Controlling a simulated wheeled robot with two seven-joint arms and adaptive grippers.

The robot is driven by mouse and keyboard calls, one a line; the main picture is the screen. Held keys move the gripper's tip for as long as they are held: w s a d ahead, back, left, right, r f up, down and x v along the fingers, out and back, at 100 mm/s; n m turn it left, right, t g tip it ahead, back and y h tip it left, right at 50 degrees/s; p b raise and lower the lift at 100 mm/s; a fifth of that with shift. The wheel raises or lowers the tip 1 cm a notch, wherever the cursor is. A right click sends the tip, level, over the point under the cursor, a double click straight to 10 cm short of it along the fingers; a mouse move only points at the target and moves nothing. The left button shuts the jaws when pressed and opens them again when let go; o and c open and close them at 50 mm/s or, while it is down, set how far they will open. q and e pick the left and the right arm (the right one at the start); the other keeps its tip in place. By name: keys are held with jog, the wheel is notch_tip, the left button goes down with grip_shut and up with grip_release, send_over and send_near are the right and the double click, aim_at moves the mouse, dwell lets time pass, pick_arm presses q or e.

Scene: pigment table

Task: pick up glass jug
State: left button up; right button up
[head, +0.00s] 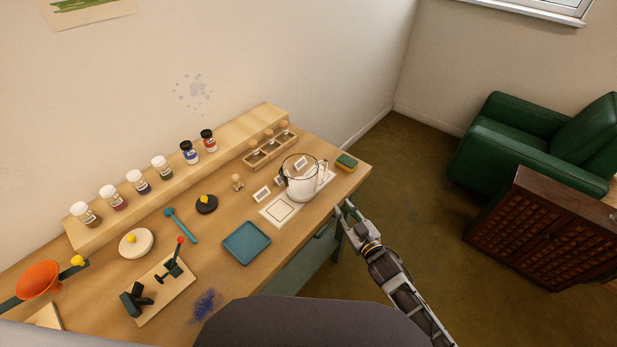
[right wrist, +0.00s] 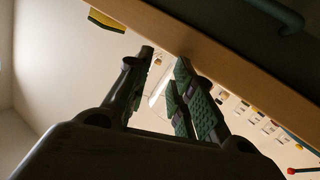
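The glass jug (head: 302,184) is clear with a dark rim line and a pale handle on its right side. It stands upright near the right end of the wooden table, on or beside a white printed card (head: 280,209). My right gripper (head: 344,209) is at the table's front edge, in front of the jug and to its right, apart from it. Its green-padded fingers are spread with nothing between them. They also show open in the right wrist view (right wrist: 164,60), where a pale shape beyond them may be the jug. My left gripper is not in view.
The table edge (right wrist: 215,65) runs close beside the right fingers. A green-and-yellow sponge (head: 346,162) lies right of the jug, small labels left of it, and a blue tray (head: 246,243) nearer the front. Jars line a wooden shelf (head: 225,138) behind. Open floor lies to the right.

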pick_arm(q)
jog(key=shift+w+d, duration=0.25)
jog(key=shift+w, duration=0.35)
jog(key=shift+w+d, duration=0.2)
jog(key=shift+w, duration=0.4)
pick_arm(e)
jog(key=shift+m+t+y, duration=0.5)
jog(key=shift+m+y, duration=0.1)
jog(key=shift+m, duration=0.2)
jog(key=r, duration=0.1)
jog(key=w+r, duration=0.1)
jog(key=r, duration=0.2)
jog(key=shift+w+r, duration=0.3)
jog(key=shift+w, duration=0.05)
jog(key=shift+b+x, duration=1.5)
jog(key=shift+x, duration=2.65)
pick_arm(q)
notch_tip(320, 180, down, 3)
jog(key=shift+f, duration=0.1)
pick_arm(e)
jog(key=shift+w+a, duration=0.1)
jog(key=shift+w, duration=0.1)
